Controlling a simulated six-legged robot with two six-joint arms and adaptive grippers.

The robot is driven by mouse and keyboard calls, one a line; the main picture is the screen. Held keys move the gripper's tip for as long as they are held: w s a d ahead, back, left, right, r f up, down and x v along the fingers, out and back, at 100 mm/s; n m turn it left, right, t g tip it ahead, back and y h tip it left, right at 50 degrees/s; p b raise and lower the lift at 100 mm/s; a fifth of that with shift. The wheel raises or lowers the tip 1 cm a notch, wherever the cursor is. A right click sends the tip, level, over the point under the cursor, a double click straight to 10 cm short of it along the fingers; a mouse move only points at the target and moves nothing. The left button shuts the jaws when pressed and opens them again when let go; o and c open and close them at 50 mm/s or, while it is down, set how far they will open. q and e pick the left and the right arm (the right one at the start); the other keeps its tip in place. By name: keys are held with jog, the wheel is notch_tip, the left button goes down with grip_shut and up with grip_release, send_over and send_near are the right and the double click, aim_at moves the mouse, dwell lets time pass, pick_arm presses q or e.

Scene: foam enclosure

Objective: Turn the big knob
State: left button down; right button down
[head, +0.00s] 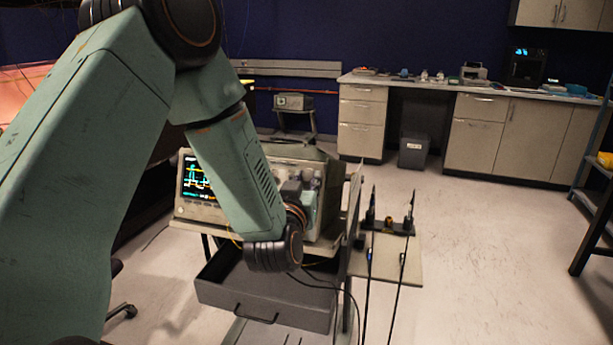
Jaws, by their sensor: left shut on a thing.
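A beige instrument (228,212) with a lit screen (196,177) stands on a cart in the middle of the head view. My left arm comes in from the left and reaches down in front of it. My left gripper (306,184) is at the right part of the instrument's front panel, partly hidden behind my own wrist. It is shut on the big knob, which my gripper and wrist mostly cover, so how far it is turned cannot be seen. My right gripper is not in view.
An open grey drawer (262,300) sticks out below the instrument. A side shelf (405,262) with upright black probes and cables is at the cart's right. A bench with cabinets (490,135) lines the back wall.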

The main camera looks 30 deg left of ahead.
pick_arm(q)
jog(key=m+h+p, duration=0.1)
jog(key=m+p, duration=0.2)
jog(key=m+h+p, duration=0.2)
jog(key=p, duration=0.1)
jog(key=m+h+p, duration=0.1)
jog(key=m+p, duration=0.2)
jog(key=shift+a+r+m+t, duration=0.3)
jog(key=shift+a, duration=0.1)
jog(key=shift+f+m+h+p, duration=0.1)
jog(key=shift+m+h+p, duration=0.4)
jog(key=shift+m+p, duration=0.4)
jog(key=c, duration=1.1)
grip_release()
jog(key=shift+f, duration=0.1)
jog(key=shift+o, duration=0.2)
